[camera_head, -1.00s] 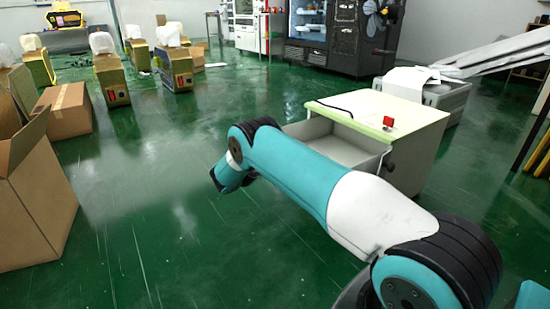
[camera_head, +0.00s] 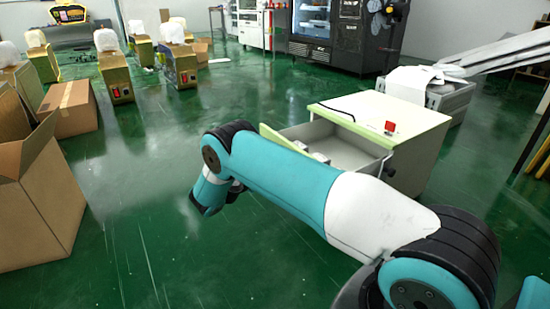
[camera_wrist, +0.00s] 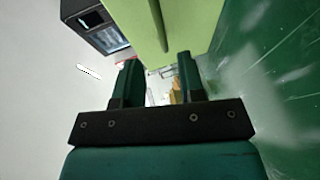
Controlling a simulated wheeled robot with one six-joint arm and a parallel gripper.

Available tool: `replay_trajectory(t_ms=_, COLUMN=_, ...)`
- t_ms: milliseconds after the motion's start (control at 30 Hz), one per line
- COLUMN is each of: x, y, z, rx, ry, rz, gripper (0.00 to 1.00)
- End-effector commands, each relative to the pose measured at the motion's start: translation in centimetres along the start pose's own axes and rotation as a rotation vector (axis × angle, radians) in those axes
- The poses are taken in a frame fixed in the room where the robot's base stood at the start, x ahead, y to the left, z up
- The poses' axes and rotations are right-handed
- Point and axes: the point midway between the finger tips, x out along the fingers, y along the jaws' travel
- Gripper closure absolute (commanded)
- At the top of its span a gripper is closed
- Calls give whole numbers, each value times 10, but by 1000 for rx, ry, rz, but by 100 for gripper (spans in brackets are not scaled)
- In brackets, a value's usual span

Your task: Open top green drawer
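The white cabinet (camera_head: 425,160) with a pale green top stands right of centre in the head view. Its top drawer (camera_head: 350,151) is pulled out, with the grey inside showing. Part of its green front (camera_head: 278,137) shows behind my arm, which hides the rest. Small pale items (camera_head: 318,156) lie in the drawer's near part. In the wrist view, a green panel (camera_wrist: 195,25) with a dark bar-like handle (camera_wrist: 158,25) fills the top. My gripper (camera_wrist: 157,58) is open, its fingers apart on either side below the handle's end. The handle appears outside the fingers' grip.
Cardboard boxes (camera_head: 40,200) stand on the left. Several yellow-green boxes (camera_head: 113,75) with white tops stand at the back left. A dark vending machine (camera_head: 345,35) is at the back. The green floor (camera_head: 140,160) between the boxes and the cabinet is clear.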

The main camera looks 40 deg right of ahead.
Motion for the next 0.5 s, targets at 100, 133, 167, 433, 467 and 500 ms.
replay_trajectory(t_ms=100, x=-32, y=4, z=-1, rx=-3, ry=5, rz=0, gripper=64)
replay_trajectory(t_ms=133, x=-38, y=3, z=-1, rx=-3, ry=4, rz=-1, gripper=64)
replay_trajectory(t_ms=167, x=-44, y=3, z=-1, rx=-3, ry=4, rz=0, gripper=64)
replay_trajectory(t_ms=433, x=-76, y=1, z=0, rx=0, ry=1, rz=0, gripper=64)
replay_trajectory(t_ms=467, x=-77, y=1, z=0, rx=0, ry=1, rz=0, gripper=64)
replay_trajectory(t_ms=500, x=-78, y=0, z=0, rx=1, ry=0, rz=1, gripper=64)
